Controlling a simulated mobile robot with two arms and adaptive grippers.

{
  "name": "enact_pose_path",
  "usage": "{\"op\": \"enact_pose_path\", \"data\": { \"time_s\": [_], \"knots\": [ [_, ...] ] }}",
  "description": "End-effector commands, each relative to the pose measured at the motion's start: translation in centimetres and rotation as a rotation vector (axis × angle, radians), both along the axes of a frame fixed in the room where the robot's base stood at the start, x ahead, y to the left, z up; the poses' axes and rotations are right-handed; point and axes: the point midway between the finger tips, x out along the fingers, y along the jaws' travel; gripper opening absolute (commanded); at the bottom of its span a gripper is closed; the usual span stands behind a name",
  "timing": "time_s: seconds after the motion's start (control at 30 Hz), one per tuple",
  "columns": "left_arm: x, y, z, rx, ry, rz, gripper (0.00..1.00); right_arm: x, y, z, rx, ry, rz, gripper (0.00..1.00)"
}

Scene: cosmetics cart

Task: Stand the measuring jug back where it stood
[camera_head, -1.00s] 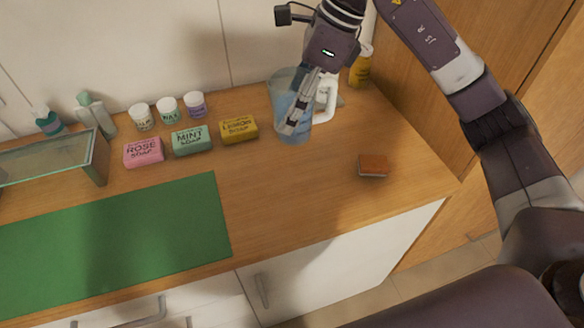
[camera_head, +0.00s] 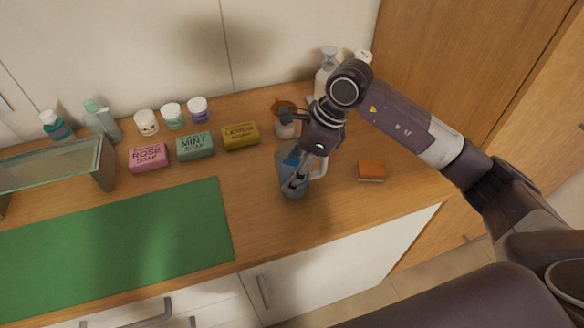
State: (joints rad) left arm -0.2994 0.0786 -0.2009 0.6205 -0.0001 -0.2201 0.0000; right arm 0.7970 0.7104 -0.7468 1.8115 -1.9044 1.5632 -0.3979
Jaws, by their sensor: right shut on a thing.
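The measuring jug (camera_head: 290,183) is clear and bluish with a white handle (camera_head: 318,163). It stands out over the wooden counter, right of the green mat. My right gripper (camera_head: 299,178) reaches down over it from above and is shut on it, covering much of its rim and top. The jug looks upright or slightly tilted; I cannot tell whether its base touches the counter. My left gripper is not in view.
Rose, mint and lemon soap bars (camera_head: 196,147) and several small jars (camera_head: 172,116) stand to the left. An orange sponge (camera_head: 371,171) lies close on the right. A pump bottle (camera_head: 325,76) and others stand behind. The green mat (camera_head: 120,245) is bare.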

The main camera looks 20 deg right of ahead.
Motion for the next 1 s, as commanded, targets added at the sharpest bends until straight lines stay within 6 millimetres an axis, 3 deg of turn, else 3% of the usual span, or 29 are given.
{"op": "enact_pose_path", "data": {
  "time_s": [0.4,0.43,0.57,1.0],
  "knots": [
    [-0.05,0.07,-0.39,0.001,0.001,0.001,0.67,0.1,0.0,-0.68,0.0,-0.005,-0.001,0.09],
    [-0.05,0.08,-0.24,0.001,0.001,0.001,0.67,0.05,-0.02,-0.62,-0.001,-0.002,0.0,0.55],
    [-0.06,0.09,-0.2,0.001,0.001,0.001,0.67,0.05,-0.03,-0.59,-0.001,-0.002,-0.001,0.69],
    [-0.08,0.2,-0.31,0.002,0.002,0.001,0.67,0.08,-0.34,0.24,0.0,-0.005,-0.001,0.7]
  ]
}}
